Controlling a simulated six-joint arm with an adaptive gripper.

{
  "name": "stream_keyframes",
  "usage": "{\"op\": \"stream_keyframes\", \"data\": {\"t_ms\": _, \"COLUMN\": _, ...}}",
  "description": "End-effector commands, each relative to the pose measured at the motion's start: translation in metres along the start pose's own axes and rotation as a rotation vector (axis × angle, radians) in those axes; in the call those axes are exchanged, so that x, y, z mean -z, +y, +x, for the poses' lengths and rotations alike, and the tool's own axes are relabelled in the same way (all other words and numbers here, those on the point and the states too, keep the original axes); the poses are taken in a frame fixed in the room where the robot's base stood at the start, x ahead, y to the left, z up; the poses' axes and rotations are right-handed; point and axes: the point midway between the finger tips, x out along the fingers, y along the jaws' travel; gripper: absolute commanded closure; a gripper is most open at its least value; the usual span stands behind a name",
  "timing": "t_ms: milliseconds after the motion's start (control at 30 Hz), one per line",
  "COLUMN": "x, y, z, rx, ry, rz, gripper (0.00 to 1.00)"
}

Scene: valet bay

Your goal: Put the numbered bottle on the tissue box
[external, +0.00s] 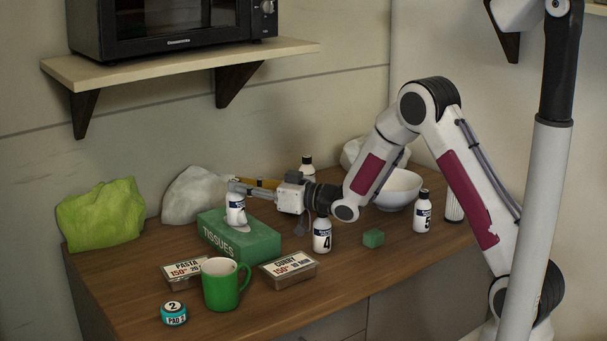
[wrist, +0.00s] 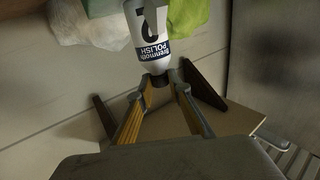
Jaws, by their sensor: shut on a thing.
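My gripper (external: 236,188) is shut on a white bottle (external: 236,211) with a dark label. In the wrist view, the bottle (wrist: 148,35) shows the word POLISH and part of a large numeral, between my fingertips (wrist: 160,78). The bottle is roughly upright over the green tissue box (external: 238,240), beside its white tissue. I cannot tell whether its base touches the box. Other numbered bottles stand on the counter: bottle 4 (external: 322,236) right of the box and bottle 5 (external: 423,212) farther right. Another bottle (external: 307,168) stands behind my gripper, its number hidden.
A green mug (external: 222,285), a pasta tin (external: 186,272), a curry tin (external: 289,269) and a teal round tin (external: 174,313) stand in front of the box. A green cube (external: 373,238) and white bowl (external: 398,187) are right. Bags (external: 100,213) line the back; a shelf (external: 180,68) hangs above.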

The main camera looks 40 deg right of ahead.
Motion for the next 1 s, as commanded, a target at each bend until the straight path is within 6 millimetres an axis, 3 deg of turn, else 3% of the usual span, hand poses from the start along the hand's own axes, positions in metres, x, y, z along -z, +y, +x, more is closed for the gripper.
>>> {"op": "stream_keyframes", "data": {"t_ms": 400, "x": -0.0026, "y": 0.0001, "z": 0.0001, "rx": 0.000, "ry": 0.001, "rz": 0.000, "gripper": 1.00}}
{"op": "stream_keyframes", "data": {"t_ms": 433, "x": -0.0027, "y": 0.0001, "z": 0.0000, "rx": 0.000, "ry": 0.000, "rz": 0.000, "gripper": 0.74}}
{"op": "stream_keyframes", "data": {"t_ms": 467, "x": -0.0026, "y": 0.0001, "z": 0.0000, "rx": 0.000, "ry": 0.000, "rz": 0.000, "gripper": 0.66}}
{"op": "stream_keyframes", "data": {"t_ms": 500, "x": -0.0026, "y": 0.0001, "z": 0.0000, "rx": 0.000, "ry": 0.000, "rz": 0.000, "gripper": 0.65}}
{"op": "stream_keyframes", "data": {"t_ms": 1000, "x": 0.0012, "y": 0.0001, "z": -0.0008, "rx": 0.000, "ry": 0.001, "rz": 0.000, "gripper": 0.65}}
